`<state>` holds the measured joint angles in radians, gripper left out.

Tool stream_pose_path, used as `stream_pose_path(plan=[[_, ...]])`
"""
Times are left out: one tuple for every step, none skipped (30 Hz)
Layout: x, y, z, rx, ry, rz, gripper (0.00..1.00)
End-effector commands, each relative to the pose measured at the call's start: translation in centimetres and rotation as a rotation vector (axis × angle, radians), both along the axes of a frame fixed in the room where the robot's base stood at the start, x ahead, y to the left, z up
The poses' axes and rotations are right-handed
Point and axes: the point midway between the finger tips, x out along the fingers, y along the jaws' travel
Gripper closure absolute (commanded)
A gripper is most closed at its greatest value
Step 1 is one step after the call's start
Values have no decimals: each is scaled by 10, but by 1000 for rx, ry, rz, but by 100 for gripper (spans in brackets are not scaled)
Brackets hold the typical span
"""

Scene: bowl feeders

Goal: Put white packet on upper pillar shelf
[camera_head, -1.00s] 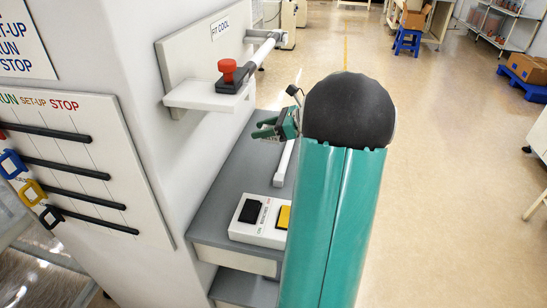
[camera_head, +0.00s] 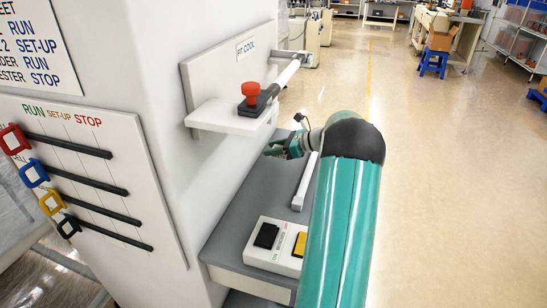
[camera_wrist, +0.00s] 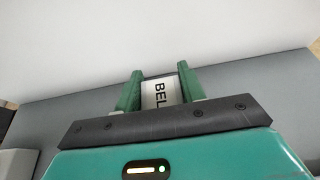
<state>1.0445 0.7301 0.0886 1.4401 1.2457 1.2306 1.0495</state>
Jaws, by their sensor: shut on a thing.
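My gripper (camera_head: 275,150) is to the right of the white pillar, a little below the upper shelf and above the grey lower counter. The packet is too small to make out in the head view. The upper pillar shelf (camera_head: 208,114) is a white ledge with a back panel, and a red-knobbed dark holder (camera_head: 251,100) with a white rod stands on it. The left front part of the ledge is bare.
The grey counter (camera_head: 240,208) below holds a white switch box (camera_head: 262,245) with black and yellow buttons, and a white bar (camera_head: 304,180). A board (camera_head: 90,170) with black rails and coloured clips is on the pillar's left face. Open floor lies to the right.

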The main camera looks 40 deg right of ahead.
Motion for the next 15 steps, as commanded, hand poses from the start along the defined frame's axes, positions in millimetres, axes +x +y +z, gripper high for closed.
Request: stream_pose_path(plan=[[5,-2,-5,0,-1,1,86],[7,-3,-8,0,-1,1,86],[9,-5,-9,0,-1,0,86],[10,-5,-11,-1,0,0,86],[11,-6,-12,-1,0,0,86],[13,-7,-15,-1,0,0,86],[15,-8,-18,0,0,1,86],[16,-9,-22,1,1,1,86],[15,-8,-28,2,1,0,86],[15,-8,-33,2,1,0,86],[15,-8,-38,2,1,1,86],[15,-8,-43,1,1,1,86],[15,-8,-45,0,0,1,86],[15,-8,-46,0,0,1,86],[15,-9,-47,-1,-2,1,86]])
